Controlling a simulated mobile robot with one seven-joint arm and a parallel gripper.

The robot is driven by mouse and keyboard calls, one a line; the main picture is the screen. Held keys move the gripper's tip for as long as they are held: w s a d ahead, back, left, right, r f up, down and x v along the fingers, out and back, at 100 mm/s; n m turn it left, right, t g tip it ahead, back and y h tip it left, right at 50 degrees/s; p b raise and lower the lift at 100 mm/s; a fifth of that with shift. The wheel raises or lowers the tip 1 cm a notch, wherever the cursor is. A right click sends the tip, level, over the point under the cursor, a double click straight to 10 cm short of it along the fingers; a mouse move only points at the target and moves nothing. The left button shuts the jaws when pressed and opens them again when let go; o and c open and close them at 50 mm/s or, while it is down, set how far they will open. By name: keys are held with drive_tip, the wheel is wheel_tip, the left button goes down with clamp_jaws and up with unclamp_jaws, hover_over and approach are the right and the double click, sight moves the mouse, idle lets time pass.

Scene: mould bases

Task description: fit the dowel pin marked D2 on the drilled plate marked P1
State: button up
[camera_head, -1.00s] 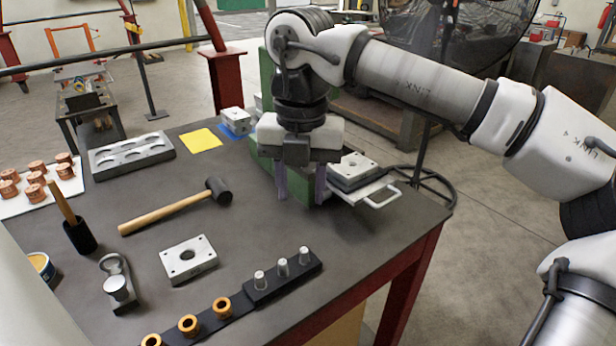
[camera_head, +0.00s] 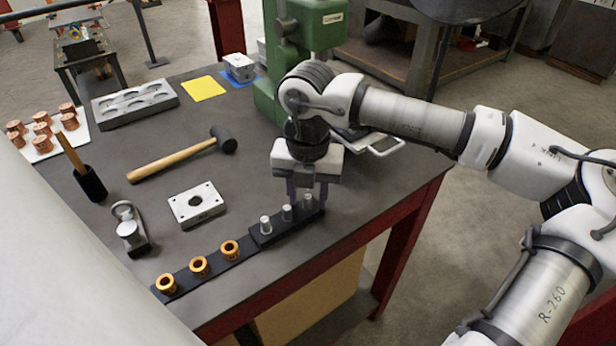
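Three silver dowel pins stand upright in a black rack (camera_head: 266,239) near the table's front right edge: a left pin (camera_head: 265,225), a middle pin (camera_head: 287,213) and a right pin (camera_head: 309,202). I cannot read their marks. My gripper (camera_head: 307,198) points down over the rack's right end, its fingers apart. The right pin shows between them, and I see no contact. A silver drilled plate (camera_head: 181,208) with a large centre hole and small corner holes lies flat left of the rack. Another block-like plate (camera_head: 239,68) stands at the back. No P1 mark is legible.
Bronze bushings (camera_head: 199,265) stand on a black strip left of the pins. A green press (camera_head: 310,30) stands behind my arm. A tray handle (camera_head: 386,147) shows at right.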

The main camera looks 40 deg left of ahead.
drive_tip(key=shift+f, duration=0.15)
clamp_jaws()
drive_tip(key=shift+r, duration=0.25)
drive_tip(key=shift+r+p, duration=0.45)
drive_tip(key=shift+r, duration=0.45)
